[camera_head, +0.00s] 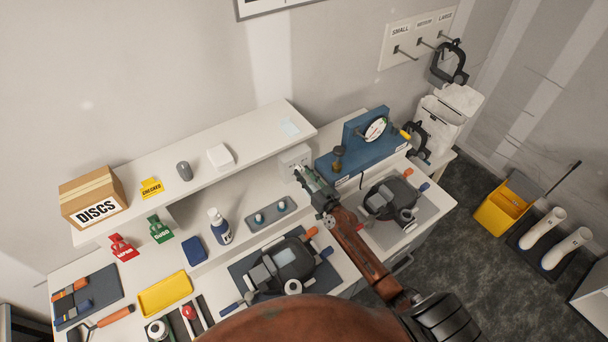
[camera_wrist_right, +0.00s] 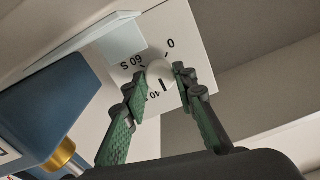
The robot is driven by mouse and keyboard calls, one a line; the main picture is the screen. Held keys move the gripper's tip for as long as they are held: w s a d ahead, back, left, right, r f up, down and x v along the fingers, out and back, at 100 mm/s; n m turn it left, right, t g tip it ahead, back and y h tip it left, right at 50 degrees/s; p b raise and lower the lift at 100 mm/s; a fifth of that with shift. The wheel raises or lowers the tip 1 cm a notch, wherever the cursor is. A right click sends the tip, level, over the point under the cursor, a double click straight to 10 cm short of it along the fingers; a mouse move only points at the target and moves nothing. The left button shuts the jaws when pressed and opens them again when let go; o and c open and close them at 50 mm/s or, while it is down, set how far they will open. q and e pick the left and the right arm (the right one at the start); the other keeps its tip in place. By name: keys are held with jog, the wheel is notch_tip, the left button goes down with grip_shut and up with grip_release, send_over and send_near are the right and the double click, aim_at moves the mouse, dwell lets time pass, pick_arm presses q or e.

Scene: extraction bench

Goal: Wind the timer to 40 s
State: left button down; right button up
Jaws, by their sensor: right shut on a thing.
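The timer (camera_head: 293,160) is a white box under the right end of the wall shelf. In the right wrist view its white face (camera_wrist_right: 185,38) carries the marks 0, 40 and 60 S around a round white knob (camera_wrist_right: 159,74). A dark line shows at the knob's lower edge, near the 40 mark. My right gripper (camera_head: 306,180) is in front of the timer. In the right wrist view its green fingers (camera_wrist_right: 161,79) are on either side of the knob, shut on it. The fingers hide part of the scale. My left gripper is not in view.
A blue stand (camera_head: 365,153) with a round gauge is right of the timer. The white shelf (camera_head: 215,172) runs left of it, above the bench.

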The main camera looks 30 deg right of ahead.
jog(key=o, duration=1.2)
jog(key=shift+c, duration=0.2)
jog(key=shift+s, duration=0.1)
jog(key=s+d, duration=0.1)
jog(key=s, duration=1)
jog(key=shift+s+d, duration=0.35)
